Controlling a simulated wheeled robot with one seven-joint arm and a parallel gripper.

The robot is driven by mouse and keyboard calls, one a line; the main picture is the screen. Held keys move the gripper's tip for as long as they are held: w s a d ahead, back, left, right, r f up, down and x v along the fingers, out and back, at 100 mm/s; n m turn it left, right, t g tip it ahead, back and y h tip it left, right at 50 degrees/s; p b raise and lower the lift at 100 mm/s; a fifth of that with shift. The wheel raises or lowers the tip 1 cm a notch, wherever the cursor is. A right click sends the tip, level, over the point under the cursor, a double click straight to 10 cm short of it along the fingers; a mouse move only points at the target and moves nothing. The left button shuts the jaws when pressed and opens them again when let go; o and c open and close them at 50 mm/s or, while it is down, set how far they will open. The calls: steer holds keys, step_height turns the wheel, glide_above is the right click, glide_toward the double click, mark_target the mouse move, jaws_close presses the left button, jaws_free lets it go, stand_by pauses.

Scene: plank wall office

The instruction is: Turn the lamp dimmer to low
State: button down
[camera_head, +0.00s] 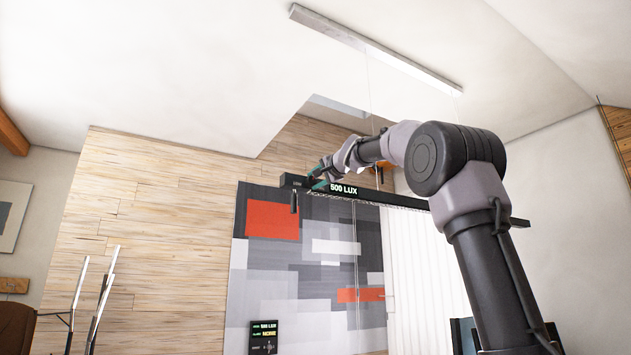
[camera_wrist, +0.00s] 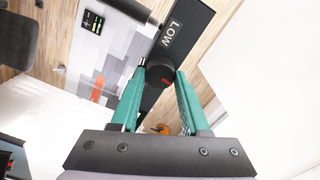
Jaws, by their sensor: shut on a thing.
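The lamp dimmer is a dark round knob (camera_wrist: 160,72) with a red mark, on a black bar (camera_wrist: 185,22) in the wrist view. The word LOW (camera_wrist: 170,35) is printed in white on the bar beside the knob. My gripper (camera_wrist: 161,69) has its green fingers on either side of the knob, shut on it. In the head view my gripper (camera_head: 318,174) is at the left end of the black bar (camera_head: 400,200), which hides the knob. A display on the bar (camera_head: 343,189) reads 500 LUX.
A long lamp (camera_head: 375,48) hangs from the ceiling above. Below the bar is a grey, white and red patterned panel (camera_head: 310,275) with a small black readout (camera_head: 264,337) showing 500 LUX. A short dark cylinder (camera_head: 294,203) hangs at the bar's left end.

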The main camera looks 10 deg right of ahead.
steer(key=n, duration=1.2)
steer(key=shift+a+n, duration=0.1)
steer(key=shift+n, duration=0.3)
steer(key=n, duration=1.2)
steer(key=shift+a+n, duration=0.1)
steer(key=shift+n, duration=0.2)
steer(key=shift+c, duration=2)
jaws_free()
steer(key=shift+s, duration=0.1)
